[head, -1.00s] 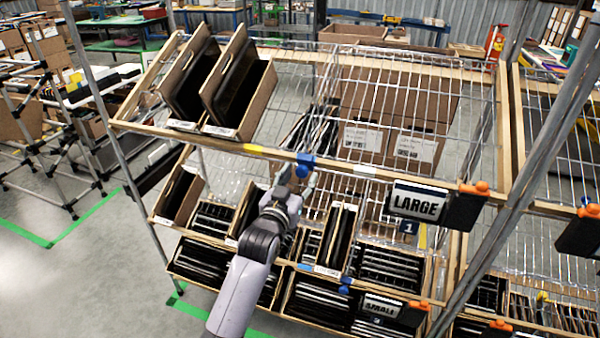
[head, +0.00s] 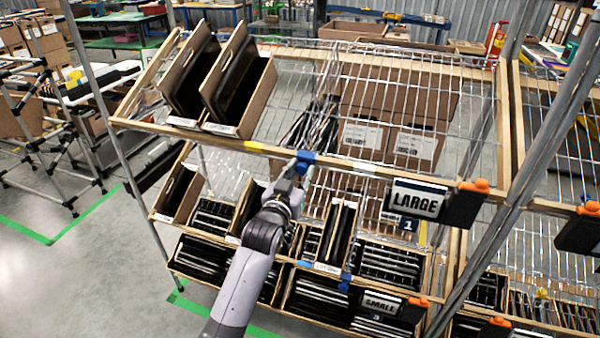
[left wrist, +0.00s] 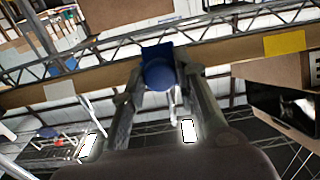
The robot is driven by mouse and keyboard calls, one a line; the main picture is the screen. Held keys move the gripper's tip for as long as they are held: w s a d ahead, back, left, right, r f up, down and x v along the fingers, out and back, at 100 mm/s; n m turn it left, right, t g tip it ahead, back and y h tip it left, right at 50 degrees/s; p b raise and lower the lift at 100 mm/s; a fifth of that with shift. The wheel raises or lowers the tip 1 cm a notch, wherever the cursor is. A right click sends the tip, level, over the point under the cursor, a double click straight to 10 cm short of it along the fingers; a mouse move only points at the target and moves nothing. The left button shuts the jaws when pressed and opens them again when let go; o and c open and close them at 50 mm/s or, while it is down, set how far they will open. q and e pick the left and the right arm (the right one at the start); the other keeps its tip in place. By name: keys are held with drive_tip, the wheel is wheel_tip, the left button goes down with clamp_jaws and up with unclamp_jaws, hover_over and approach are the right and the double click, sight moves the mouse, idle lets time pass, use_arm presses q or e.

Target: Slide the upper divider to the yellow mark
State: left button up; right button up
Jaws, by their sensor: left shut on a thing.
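The upper divider is a wire piece on the top shelf, with a blue clip (head: 306,157) at the front rail. The clip shows as a round blue knob (left wrist: 158,73) in the left wrist view. The yellow mark (head: 254,145) is on the same wooden rail, left of the clip in the head view; in the left wrist view it is a yellow patch (left wrist: 284,43) at the upper right, apart from the knob. My left gripper (head: 301,165) is shut on the blue clip, its fingers (left wrist: 158,92) on either side. My right gripper is out of view.
Two tilted cartons (head: 240,92) stand on the top shelf, left of the divider. A white mark (head: 367,167) and the LARGE sign (head: 417,199) are on the rail to the right. Loaded lower shelves lie close below my left arm. The rail between clip and yellow mark looks clear.

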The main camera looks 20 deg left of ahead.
use_arm(q)
clamp_jaws()
drive_tip(key=shift+a, duration=0.1)
drive_tip(key=a, duration=1.4)
drive_tip(key=shift+w+a, duration=0.25)
drive_tip(key=shift+a, duration=0.3)
drive_tip(key=shift+r, duration=0.1)
drive_tip(key=shift+o, duration=2.3)
unclamp_jaws()
drive_tip(key=o, duration=0.4)
drive_tip(key=shift+a, duration=0.2)
